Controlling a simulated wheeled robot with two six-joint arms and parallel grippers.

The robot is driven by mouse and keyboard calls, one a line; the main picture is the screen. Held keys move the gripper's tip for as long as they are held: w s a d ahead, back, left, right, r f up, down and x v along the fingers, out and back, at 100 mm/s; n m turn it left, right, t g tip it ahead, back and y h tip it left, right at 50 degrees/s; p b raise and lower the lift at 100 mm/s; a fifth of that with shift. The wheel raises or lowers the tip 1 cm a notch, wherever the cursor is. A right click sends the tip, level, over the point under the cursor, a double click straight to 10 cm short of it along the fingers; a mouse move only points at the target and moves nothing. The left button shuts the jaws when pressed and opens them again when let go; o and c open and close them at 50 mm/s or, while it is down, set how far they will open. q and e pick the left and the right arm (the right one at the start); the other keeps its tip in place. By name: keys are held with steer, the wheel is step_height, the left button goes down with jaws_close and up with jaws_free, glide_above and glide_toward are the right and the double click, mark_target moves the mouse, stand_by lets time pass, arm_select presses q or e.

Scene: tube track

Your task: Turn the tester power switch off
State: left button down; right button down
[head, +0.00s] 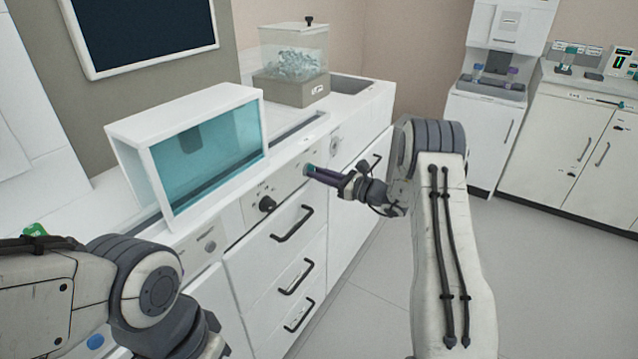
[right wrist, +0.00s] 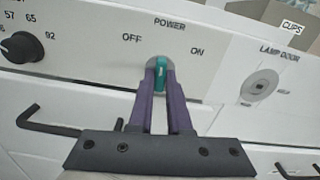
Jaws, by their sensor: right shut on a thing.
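The tester power switch (right wrist: 158,64) is on the white front panel in the right wrist view, below the word POWER, with OFF to its left and ON to its right. My right gripper (right wrist: 161,78) is shut on it, its purple fingers close together with teal showing at the tips. The fingers hide much of the switch, so I cannot tell which way it is set. In the head view my right gripper (head: 310,171) reaches the tester panel from the right. My left arm shows at the lower left, but its fingers are out of the frame.
A black dial (right wrist: 22,47) is left of the switch, and a round LAMP DOOR lock (right wrist: 259,86) is right. Black drawer handles (head: 292,224) stick out below the panel. A teal-windowed box (head: 208,150) and a clear bin (head: 293,62) stand on the counter.

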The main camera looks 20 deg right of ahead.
steer(key=shift+n+b, duration=3.9)
steer(key=shift+b, duration=1.1)
steer(key=c, duration=0.9)
jaws_free()
steer(key=shift+o, duration=0.2)
steer(key=v, duration=1)
steer(key=shift+d+p, duration=0.25)
steer(key=shift+p, duration=0.15)
